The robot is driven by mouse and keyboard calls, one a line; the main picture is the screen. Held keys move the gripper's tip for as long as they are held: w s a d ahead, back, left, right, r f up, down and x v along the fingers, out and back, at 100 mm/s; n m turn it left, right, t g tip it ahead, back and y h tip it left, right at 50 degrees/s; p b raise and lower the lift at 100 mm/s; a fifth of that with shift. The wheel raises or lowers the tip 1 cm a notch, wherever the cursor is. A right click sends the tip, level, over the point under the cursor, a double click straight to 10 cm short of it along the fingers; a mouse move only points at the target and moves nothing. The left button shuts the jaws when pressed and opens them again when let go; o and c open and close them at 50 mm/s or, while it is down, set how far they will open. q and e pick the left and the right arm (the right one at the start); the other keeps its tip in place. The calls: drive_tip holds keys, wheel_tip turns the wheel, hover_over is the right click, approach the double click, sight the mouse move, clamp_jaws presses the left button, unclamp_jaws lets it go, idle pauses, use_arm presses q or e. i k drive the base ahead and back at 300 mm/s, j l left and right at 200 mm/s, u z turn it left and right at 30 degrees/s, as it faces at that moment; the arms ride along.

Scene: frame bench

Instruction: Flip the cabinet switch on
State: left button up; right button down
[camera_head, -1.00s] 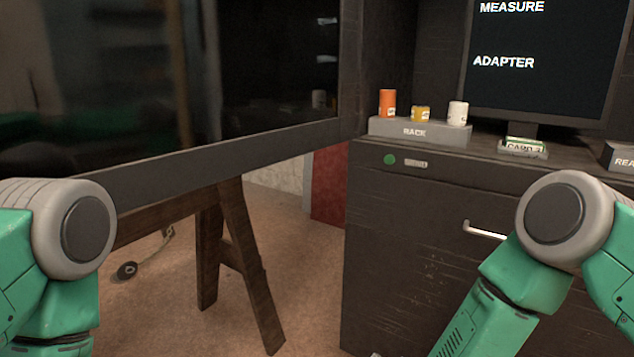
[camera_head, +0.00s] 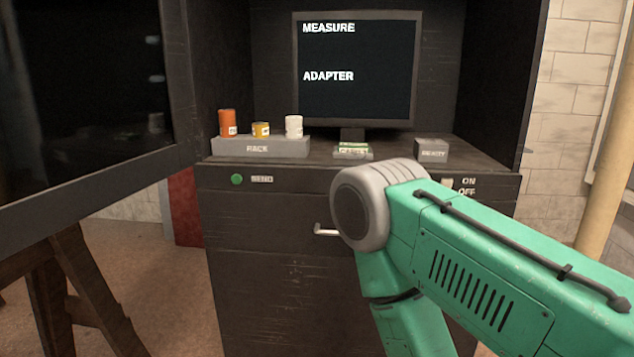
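The dark cabinet (camera_head: 270,280) stands ahead of me. Its switch (camera_head: 447,184) is a small pale piece at the right of the front panel, beside the ON and OFF labels. My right arm crosses in front of the cabinet just below the switch and hides part of the panel. Whether the switch is up or down is too small to tell. My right gripper is outside the view, and so is my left gripper.
A green SEND button (camera_head: 237,179) is on the panel's left. A rack (camera_head: 262,147) with three small cylinders, a monitor (camera_head: 356,70), a card holder (camera_head: 353,151) and a READY block (camera_head: 432,149) stand on top. A dark framed panel (camera_head: 90,110) is at left.

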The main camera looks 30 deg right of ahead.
sight(446, 182)
drive_tip(key=z, duration=1.5)
